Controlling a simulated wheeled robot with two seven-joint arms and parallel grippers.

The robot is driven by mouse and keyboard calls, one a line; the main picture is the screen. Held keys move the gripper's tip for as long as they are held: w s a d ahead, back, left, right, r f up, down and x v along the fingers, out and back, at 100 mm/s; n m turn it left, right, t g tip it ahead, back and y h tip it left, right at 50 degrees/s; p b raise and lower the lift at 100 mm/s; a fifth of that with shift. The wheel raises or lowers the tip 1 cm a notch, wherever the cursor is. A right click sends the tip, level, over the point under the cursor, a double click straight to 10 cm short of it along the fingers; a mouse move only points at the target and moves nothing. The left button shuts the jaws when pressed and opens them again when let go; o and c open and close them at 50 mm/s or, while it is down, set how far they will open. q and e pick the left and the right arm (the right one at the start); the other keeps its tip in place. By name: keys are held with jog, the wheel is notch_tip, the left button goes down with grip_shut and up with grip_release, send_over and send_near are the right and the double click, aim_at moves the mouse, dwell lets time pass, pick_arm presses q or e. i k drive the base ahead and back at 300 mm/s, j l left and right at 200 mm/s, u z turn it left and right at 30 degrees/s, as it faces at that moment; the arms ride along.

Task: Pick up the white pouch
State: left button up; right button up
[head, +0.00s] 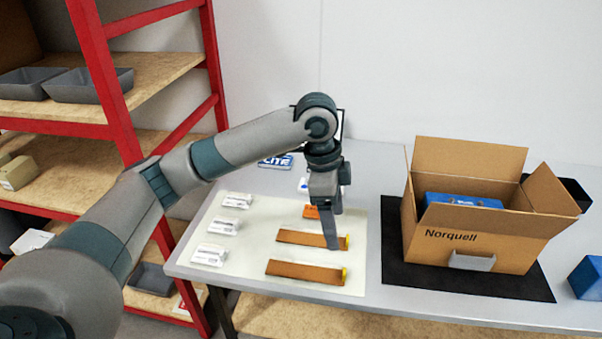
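Several white pouches with dark print lie in a column on the left of the pale mat (300,220): a far one (237,200), a middle one (222,227) and a near one (210,255). My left gripper (333,244) points down at the right part of the mat, over or beside the yellow end of a brown strip (300,238). It is well to the right of these pouches. Its fingers overlap in this view, so I cannot tell whether they are open. A white and blue item (303,186) is partly hidden behind the gripper. My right gripper is out of view.
A second brown strip (303,273) and an orange piece (311,212) lie on the mat. An open cardboard box (480,245) with a blue item (462,200) inside stands right on a black mat (400,272). A red-framed shelf (100,85) stands left.

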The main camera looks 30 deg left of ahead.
aim_at(302, 188)
jog(key=i+j, duration=0.9)
jog(key=j, duration=0.2)
